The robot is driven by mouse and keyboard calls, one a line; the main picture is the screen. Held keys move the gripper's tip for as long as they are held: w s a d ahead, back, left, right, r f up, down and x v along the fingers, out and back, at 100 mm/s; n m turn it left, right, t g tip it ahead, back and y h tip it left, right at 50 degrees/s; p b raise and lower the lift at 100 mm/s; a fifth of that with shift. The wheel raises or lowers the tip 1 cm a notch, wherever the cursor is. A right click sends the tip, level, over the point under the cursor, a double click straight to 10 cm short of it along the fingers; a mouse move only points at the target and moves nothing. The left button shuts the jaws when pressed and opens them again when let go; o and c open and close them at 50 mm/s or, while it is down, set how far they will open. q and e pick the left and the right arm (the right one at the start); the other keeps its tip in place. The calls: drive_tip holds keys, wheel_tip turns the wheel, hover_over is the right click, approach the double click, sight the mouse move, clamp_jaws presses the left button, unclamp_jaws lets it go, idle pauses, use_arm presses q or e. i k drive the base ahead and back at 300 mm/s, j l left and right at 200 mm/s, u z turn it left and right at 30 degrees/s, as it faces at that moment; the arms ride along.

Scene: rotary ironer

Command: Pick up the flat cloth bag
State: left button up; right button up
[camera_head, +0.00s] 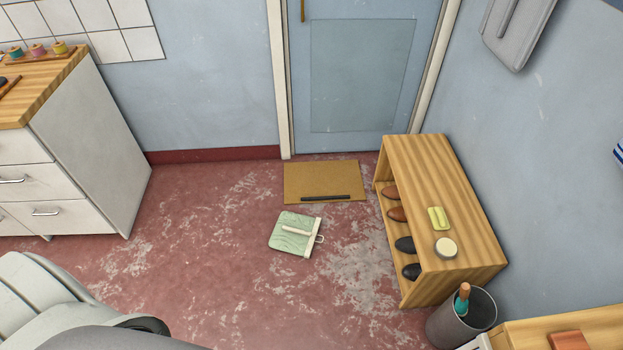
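The flat cloth bag (292,238) is pale green with a cream band and a small loop at its right edge. It lies flat on the worn red floor, just in front of the brown doormat. Neither of my grippers shows in the head view. Only a grey-white part of my own body shows at the lower left, well apart from the bag.
A doormat (305,176) with a dark bar on it lies before the door (362,70). A wooden shoe rack (455,205) stands at right, a grey bin (458,325) below it. White drawers (85,140) stand at left. The floor around the bag is clear.

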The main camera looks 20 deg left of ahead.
sight(293, 232)
drive_tip(key=u, duration=0.85)
drive_tip(key=i+j, duration=0.15)
